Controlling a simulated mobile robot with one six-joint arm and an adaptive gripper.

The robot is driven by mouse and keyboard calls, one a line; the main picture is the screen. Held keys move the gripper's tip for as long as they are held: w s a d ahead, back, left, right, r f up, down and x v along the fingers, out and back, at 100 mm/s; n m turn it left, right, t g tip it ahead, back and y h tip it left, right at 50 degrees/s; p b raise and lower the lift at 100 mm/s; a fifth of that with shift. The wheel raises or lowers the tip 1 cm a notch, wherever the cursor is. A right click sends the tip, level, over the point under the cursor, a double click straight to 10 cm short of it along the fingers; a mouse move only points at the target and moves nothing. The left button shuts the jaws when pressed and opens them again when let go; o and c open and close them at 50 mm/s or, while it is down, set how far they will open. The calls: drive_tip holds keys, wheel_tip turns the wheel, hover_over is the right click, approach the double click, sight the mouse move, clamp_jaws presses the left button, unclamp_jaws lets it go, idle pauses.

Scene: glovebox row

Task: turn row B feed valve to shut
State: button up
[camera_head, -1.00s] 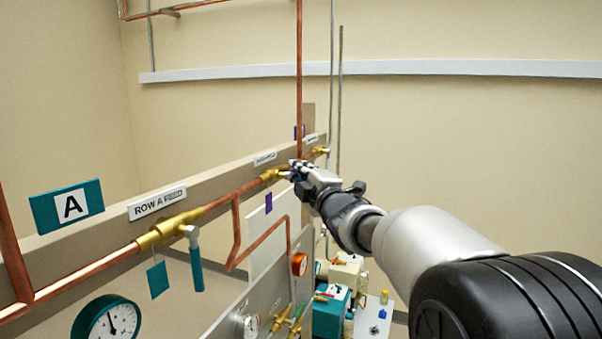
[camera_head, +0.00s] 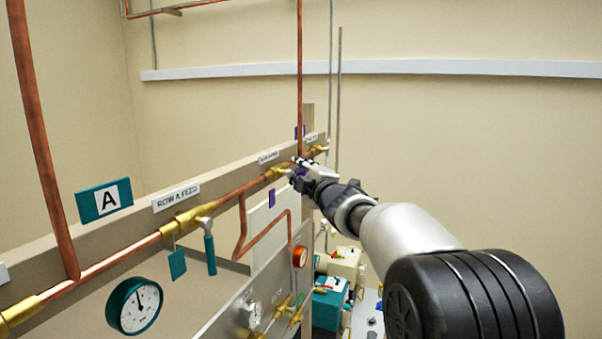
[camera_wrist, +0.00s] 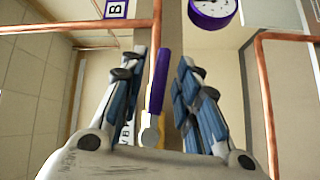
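The row B feed valve shows in the wrist view as a purple lever handle (camera_wrist: 158,82) on a pale metal hub. My gripper (camera_wrist: 165,65) is open, with one finger on each side of the handle. The handle lies nearer the left finger; whether it touches cannot be told. In the head view my gripper (camera_head: 300,172) is at the far brass valve body (camera_head: 277,172) on the copper pipe and mostly hides its handle. A purple tag (camera_head: 271,198) hangs below that valve.
Nearer on the pipe is the row A valve (camera_head: 185,220) with a teal handle (camera_head: 210,254) hanging down. A teal gauge (camera_head: 134,306) is below it. In the wrist view, a purple gauge (camera_wrist: 212,8), a B sign (camera_wrist: 116,9) and copper pipes (camera_wrist: 268,105) surround my gripper.

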drive_tip(key=shift+s, duration=0.1)
drive_tip(key=v, duration=1.2)
drive_tip(key=shift+f, duration=0.1)
